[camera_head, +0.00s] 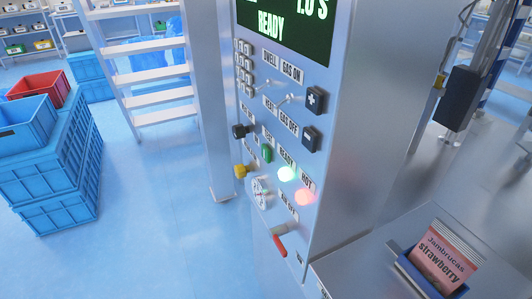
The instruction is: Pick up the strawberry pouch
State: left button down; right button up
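Pink strawberry pouches (446,258) stand in a stack at the lower right, leaning back, with "Jambrucas strawberry" printed on the front one. They sit in a small blue holder (414,278) on a grey metal surface. How many pouches the stack has is hard to tell. Neither of my grippers shows in the head view.
A tall metal control panel (325,150) with a "READY" screen, switches and a red-handled lever (279,245) stands left of the pouches. The metal table (345,272) is bare around the holder. Blue crates (50,165) and a red bin (42,86) stand far left.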

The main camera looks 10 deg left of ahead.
aim_at(444, 258)
jog(key=k+l+z, duration=0.1)
jog(key=z, duration=0.35)
jog(key=k+l+z, duration=0.1)
jog(key=l+z, duration=0.15)
jog(key=z, duration=0.15)
